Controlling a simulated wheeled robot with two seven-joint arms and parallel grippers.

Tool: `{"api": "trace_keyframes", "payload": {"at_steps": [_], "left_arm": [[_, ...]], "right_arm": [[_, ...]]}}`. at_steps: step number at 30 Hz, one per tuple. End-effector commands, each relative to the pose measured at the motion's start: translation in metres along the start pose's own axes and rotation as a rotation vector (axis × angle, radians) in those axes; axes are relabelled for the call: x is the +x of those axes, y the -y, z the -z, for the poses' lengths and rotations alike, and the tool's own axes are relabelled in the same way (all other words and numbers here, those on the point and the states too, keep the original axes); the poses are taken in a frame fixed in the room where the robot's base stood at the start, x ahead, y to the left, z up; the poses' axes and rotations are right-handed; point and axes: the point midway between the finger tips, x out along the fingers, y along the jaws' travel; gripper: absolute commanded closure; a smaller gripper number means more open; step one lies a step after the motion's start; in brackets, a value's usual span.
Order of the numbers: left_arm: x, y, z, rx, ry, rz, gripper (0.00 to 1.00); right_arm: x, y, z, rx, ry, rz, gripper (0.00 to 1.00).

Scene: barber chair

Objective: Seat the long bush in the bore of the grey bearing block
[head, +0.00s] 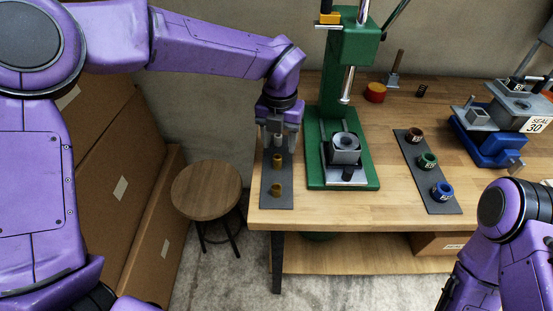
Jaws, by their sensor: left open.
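The grey bearing block (345,149) sits on the base of the green press (314,158), with its round dark bore facing up. My left gripper (279,132) points down over the back of a dark strip mat (278,204) left of the press. Its jaws are open. A pale grey bush (278,141) stands at or between its fingertips; I cannot tell if they touch it. Two brass bushes stand in front of it on the mat, a taller one (277,161) and a shorter one (277,190). My right arm is at the lower right; its gripper is not visible.
The press ram (347,85) hangs above the block. A second dark mat (447,207) holds brown, green and blue rings. A blue and grey fixture (490,140) stands at right. A red and yellow pot (376,92) is behind. A stool (206,190) stands left of the bench.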

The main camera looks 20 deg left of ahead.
Motion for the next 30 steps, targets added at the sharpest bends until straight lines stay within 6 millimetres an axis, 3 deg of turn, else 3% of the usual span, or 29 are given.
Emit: {"api": "trace_keyframes", "payload": {"at_steps": [10, 18, 20, 23, 24, 30], "left_arm": [[0.052, -0.008, 0.004, -0.001, -0.002, -0.004, 0.46], [0.060, -0.009, 0.004, -0.002, 0.000, -0.002, 0.46], [0.060, -0.009, 0.004, -0.002, 0.000, -0.002, 0.62], [0.060, -0.009, 0.004, -0.002, 0.000, -0.002, 0.94], [0.060, -0.009, 0.004, -0.002, 0.000, -0.002, 1.00], [0.060, -0.009, 0.004, -0.002, 0.000, -0.002, 1.00]], "right_arm": [[-0.014, -0.001, 0.006, 0.000, -0.001, 0.000, 0.57], [-0.013, -0.001, 0.006, 0.000, -0.001, 0.000, 0.57], [-0.013, -0.001, 0.006, 0.000, -0.001, 0.000, 0.57], [-0.013, -0.001, 0.006, 0.000, -0.001, 0.000, 0.57], [-0.013, -0.001, 0.006, 0.000, -0.001, 0.000, 0.57], [-0.013, -0.001, 0.006, 0.000, -0.001, 0.000, 0.57]]}}
